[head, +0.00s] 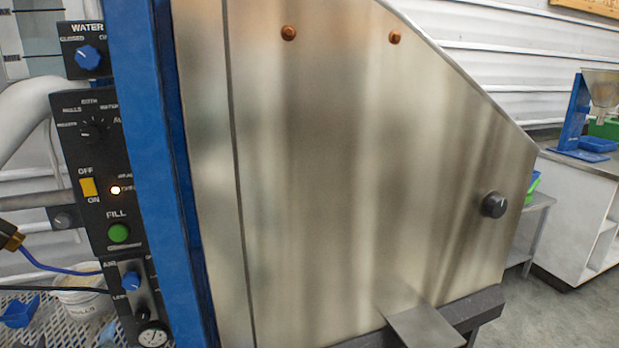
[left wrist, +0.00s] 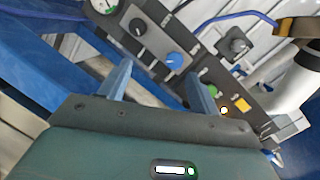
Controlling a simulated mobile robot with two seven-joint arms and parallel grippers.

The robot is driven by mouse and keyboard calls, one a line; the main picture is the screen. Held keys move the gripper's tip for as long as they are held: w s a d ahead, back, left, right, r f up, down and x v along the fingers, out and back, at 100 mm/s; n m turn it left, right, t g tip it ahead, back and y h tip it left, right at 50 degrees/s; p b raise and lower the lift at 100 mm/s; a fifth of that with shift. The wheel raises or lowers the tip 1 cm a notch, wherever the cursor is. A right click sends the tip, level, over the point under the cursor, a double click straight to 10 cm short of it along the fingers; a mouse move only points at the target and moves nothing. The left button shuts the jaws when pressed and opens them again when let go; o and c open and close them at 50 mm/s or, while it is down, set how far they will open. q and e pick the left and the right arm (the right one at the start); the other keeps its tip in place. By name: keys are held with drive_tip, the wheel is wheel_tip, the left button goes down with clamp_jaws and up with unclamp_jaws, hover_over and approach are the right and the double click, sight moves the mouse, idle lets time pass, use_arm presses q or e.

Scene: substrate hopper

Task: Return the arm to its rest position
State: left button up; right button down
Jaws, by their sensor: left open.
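My left gripper (left wrist: 158,72) shows in the left wrist view, with its two blue-grey fingers apart and nothing between them. Beyond the fingers is the black control panel, with a blue knob (left wrist: 174,60), a green button (left wrist: 211,90) and a yellow switch (left wrist: 241,104). I cannot tell how far the fingers are from the panel. Neither gripper shows in the head view.
The large steel hopper side (head: 340,170) fills the middle, beside a blue post (head: 150,150). A dark knob (head: 494,205) and a steel plate (head: 425,328) stick out from it. A white bucket (head: 82,300) stands at lower left. A workbench (head: 580,210) stands at right.

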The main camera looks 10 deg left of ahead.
use_arm(q)
drive_tip(key=s+d+f+n+g+h, duration=0.25)
drive_tip(key=s+d+g+h, duration=0.2)
drive_tip(key=s+d, duration=0.6)
drive_tip(key=s+d+f+n+g+h, duration=0.25)
drive_tip(key=s+d+g+h, duration=0.2)
drive_tip(key=s+d, duration=0.65)
drive_tip(key=w+d+m+t+h+p, duration=0.1)
drive_tip(key=w+d+t+h+p, duration=0.1)
drive_tip(key=w+d+t+p, duration=0.3)
drive_tip(key=shift+d+m+t+h+p, duration=0.4)
drive_tip(key=shift+t+p, duration=0.3)
drive_tip(key=shift+p, duration=0.55)
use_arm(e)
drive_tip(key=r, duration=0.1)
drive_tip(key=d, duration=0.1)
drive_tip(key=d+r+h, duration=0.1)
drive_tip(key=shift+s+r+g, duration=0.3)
